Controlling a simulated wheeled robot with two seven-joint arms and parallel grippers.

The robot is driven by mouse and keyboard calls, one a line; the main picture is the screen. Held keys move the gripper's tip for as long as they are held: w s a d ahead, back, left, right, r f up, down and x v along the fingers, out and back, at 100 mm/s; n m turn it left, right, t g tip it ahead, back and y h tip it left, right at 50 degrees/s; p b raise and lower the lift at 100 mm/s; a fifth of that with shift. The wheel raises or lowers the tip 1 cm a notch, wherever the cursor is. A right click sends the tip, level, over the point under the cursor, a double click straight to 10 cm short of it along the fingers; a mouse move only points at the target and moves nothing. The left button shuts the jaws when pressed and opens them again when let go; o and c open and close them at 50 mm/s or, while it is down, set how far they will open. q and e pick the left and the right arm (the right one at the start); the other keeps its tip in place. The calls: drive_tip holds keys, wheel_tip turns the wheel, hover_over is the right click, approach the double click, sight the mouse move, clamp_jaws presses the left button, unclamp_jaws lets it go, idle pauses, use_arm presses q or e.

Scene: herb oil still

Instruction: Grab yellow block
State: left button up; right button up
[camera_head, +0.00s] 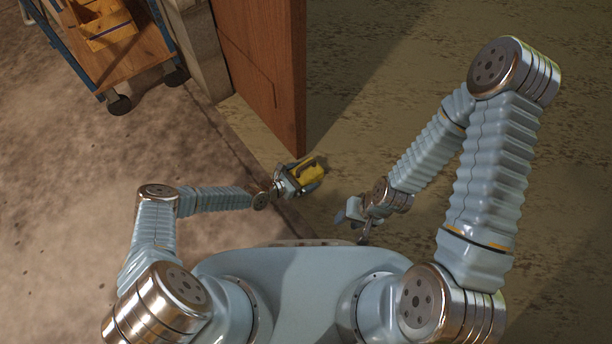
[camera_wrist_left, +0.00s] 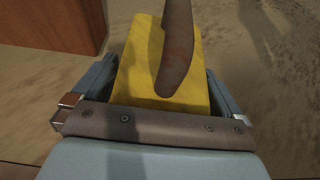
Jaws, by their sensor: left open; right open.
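In the left wrist view the yellow block (camera_wrist_left: 135,75) lies between the two blue-grey fingers of my left gripper (camera_wrist_left: 165,85). A brown, rounded bar (camera_wrist_left: 177,50) crosses in front of the block there; I cannot tell whether it is part of it. Finger contact and what supports the block are unclear. My right gripper (camera_head: 354,216) is open and empty, lower and to the right.
The brown wooden panel (camera_head: 262,70) stands close above my left gripper; a brown panel (camera_wrist_left: 55,22) also shows at the upper left of the wrist view. A cart (camera_head: 130,55) with wooden trays is at the upper left. The floor at right is clear.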

use_arm(q)
drive_tip(key=shift+c, duration=0.2)
drive_tip(key=c, duration=1.2)
drive_tip(key=shift+r, duration=0.1)
